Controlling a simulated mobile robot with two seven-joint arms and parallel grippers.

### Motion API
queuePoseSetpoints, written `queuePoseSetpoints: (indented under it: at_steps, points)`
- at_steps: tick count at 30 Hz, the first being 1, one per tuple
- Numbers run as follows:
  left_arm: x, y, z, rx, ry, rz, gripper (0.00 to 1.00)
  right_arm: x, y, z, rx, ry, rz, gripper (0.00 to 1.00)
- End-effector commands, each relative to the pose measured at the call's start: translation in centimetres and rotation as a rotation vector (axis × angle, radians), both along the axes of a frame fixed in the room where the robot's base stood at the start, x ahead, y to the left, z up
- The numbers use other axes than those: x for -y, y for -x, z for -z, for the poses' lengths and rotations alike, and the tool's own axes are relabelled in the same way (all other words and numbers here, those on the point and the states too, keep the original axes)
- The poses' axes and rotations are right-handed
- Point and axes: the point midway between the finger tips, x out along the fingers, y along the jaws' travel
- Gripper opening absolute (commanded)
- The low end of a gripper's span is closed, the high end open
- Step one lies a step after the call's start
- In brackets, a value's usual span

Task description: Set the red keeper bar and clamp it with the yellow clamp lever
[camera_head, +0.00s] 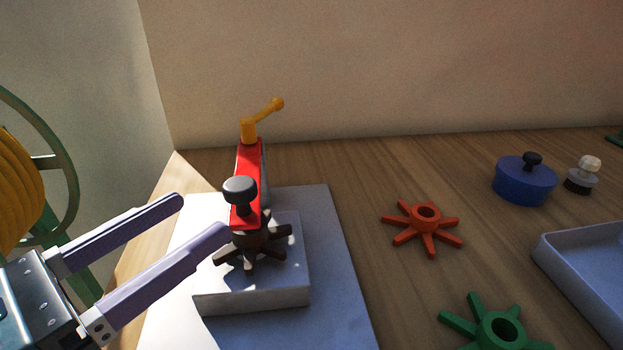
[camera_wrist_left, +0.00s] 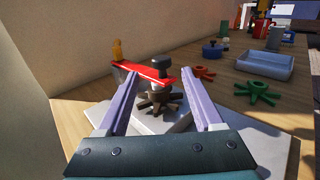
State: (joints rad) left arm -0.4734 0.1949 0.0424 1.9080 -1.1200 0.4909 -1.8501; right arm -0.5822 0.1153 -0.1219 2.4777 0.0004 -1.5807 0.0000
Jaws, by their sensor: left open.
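The red keeper bar (camera_head: 248,165) lies over the dark spoked wheel (camera_head: 251,246) on a white block, with a black knob (camera_head: 240,189) at its near end. The yellow clamp lever (camera_head: 262,118) stands at the bar's far end, its handle tilted up to the right. My left gripper (camera_head: 205,217) is open, left of and near the knob, with nothing between its fingers. In the left wrist view the bar (camera_wrist_left: 143,70) and knob (camera_wrist_left: 161,64) show ahead, between and beyond the two fingers. The lever (camera_wrist_left: 117,50) is at the upper left there. My right gripper is not in view.
An orange spoked wheel (camera_head: 424,226) and a green one (camera_head: 497,327) lie on the wooden table to the right. A blue lidded pot (camera_head: 524,182), a small white-topped item (camera_head: 583,175) and a blue-grey tray (camera_head: 562,247) are further right. A wall stands behind.

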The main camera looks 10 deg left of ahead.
Motion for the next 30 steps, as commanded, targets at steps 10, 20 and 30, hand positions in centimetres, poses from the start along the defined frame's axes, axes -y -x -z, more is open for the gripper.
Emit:
queuePoseSetpoints:
  at_steps: [10, 20, 30]
  points:
    - [2.5, -4.3, -0.4, 0.009, -0.009, 0.008, 0.68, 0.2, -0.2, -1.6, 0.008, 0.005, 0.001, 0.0]
    - [4.7, -8.2, 0.0, 0.006, -0.008, 0.007, 0.68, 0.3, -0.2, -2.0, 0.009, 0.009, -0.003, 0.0]
    - [4.9, -8.6, 0.1, 0.005, -0.009, 0.007, 0.68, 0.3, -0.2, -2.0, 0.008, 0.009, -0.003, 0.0]
